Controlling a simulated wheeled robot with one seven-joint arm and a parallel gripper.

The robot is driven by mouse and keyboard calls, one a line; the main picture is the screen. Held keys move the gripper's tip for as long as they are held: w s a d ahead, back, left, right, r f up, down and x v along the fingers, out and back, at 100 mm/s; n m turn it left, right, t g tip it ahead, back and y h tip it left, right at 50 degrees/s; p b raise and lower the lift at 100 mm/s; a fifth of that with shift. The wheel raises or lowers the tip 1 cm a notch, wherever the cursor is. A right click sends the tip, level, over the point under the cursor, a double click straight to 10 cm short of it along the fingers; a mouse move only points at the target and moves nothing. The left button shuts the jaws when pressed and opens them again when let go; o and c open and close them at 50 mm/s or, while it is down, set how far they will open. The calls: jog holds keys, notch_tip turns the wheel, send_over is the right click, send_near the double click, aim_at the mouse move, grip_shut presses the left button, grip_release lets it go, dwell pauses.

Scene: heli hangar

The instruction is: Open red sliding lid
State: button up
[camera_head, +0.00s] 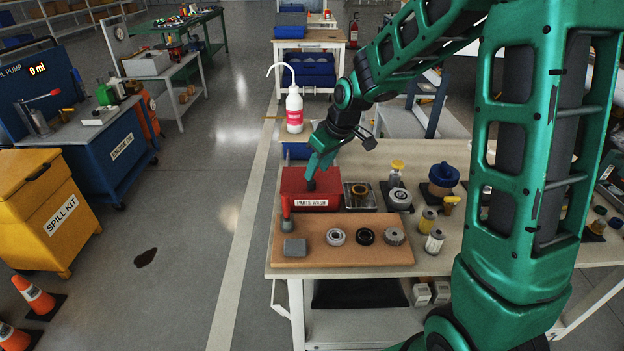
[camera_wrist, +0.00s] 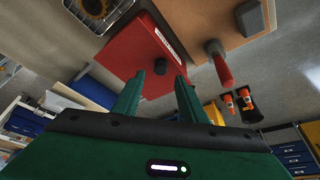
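The red lid (camera_head: 295,183) covers a box labelled PARTS WASH on the workbench, left of its middle. In the wrist view the red lid (camera_wrist: 125,48) fills the upper middle, with a black knob (camera_wrist: 160,66) on its top. My gripper (camera_head: 313,172) points down over the lid, right at the knob. In the wrist view my gripper's green fingers (camera_wrist: 159,78) are apart, with the knob between or just beyond their tips. I see no contact with the knob. The lid looks closed; the inside of the box is hidden.
A brown board (camera_head: 345,255) in front holds a grey block (camera_head: 295,247), several rings and a red-handled brush (camera_head: 286,215). A metal tray (camera_head: 360,196) stands right beside the box. A white wash bottle (camera_head: 294,112) stands behind.

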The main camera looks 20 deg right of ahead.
aim_at(313, 182)
jog(key=shift+x, duration=2.7)
jog(key=shift+w, duration=0.1)
grip_shut()
